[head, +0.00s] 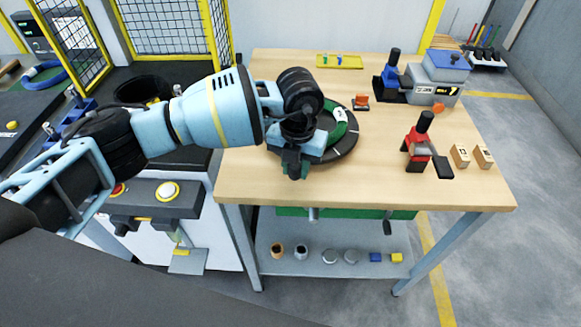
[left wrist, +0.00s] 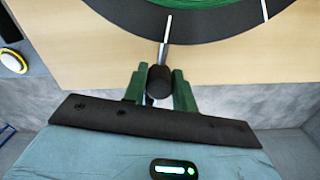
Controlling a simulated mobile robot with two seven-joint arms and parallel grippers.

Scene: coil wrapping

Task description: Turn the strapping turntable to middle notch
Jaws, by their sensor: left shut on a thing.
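The strapping turntable (head: 347,146) is a dark round disc near the table's front left edge, with a green coil (head: 349,127) on it. My left gripper (head: 295,170) is at its front rim and hides part of it. In the left wrist view, the green fingers of my left gripper (left wrist: 159,90) are shut on a black handle knob (left wrist: 160,78). A short metal rod runs from the knob to the turntable rim (left wrist: 205,25). One white mark lies in line with the rod; another is further right. My right gripper is not in view.
A red-and-black tool (head: 418,150) and two wooden blocks (head: 460,156) stand right of the turntable. A small orange item (head: 361,103) is close behind it. A grey-and-blue machine (head: 437,78) and yellow tray (head: 339,61) are at the back. The table's front right is clear.

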